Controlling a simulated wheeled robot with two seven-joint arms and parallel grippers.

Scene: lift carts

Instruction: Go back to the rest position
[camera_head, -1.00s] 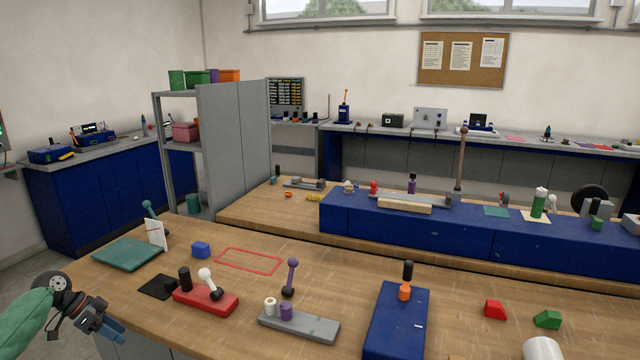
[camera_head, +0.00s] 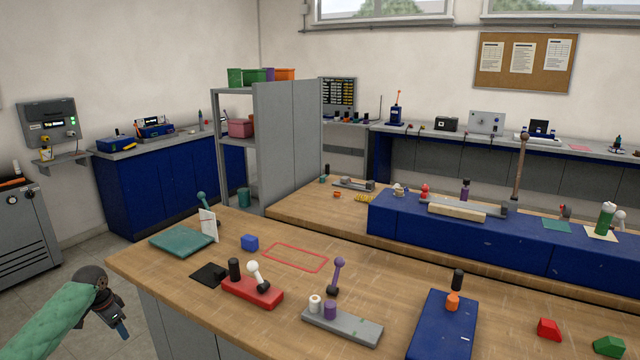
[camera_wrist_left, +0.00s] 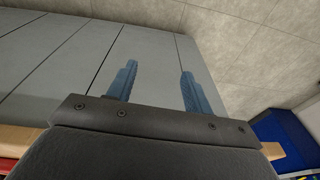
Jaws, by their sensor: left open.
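My left gripper (camera_head: 121,328) is at the lower left of the head view, off the table's left end and apart from everything on it. In the left wrist view its two blue fingers (camera_wrist_left: 156,84) are spread, with nothing between them. Behind them are the grey side panels (camera_wrist_left: 60,60) of the table and the floor (camera_wrist_left: 250,50). My right gripper is in neither view.
A grey cabinet (camera_head: 25,225) stands far left. Floor (camera_head: 75,262) lies clear between cabinet and table.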

